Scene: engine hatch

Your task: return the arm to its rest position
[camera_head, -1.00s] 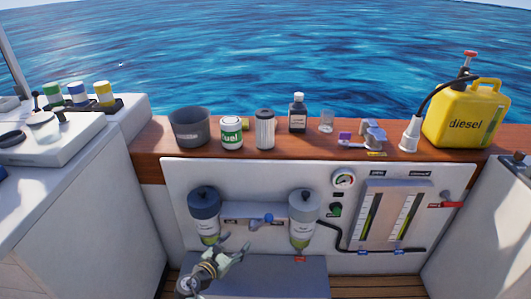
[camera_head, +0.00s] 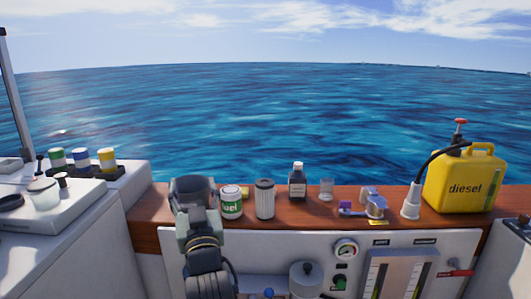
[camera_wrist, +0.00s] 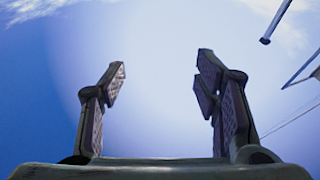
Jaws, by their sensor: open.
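My gripper (camera_wrist: 161,75) is open and empty in the wrist view, its two dark fingers spread apart with only blue sky and some cloud between them. In the head view my arm rises from the bottom edge, left of centre, in front of the wooden ledge (camera_head: 285,213). The fingertips are hard to make out there.
Open sea is behind.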

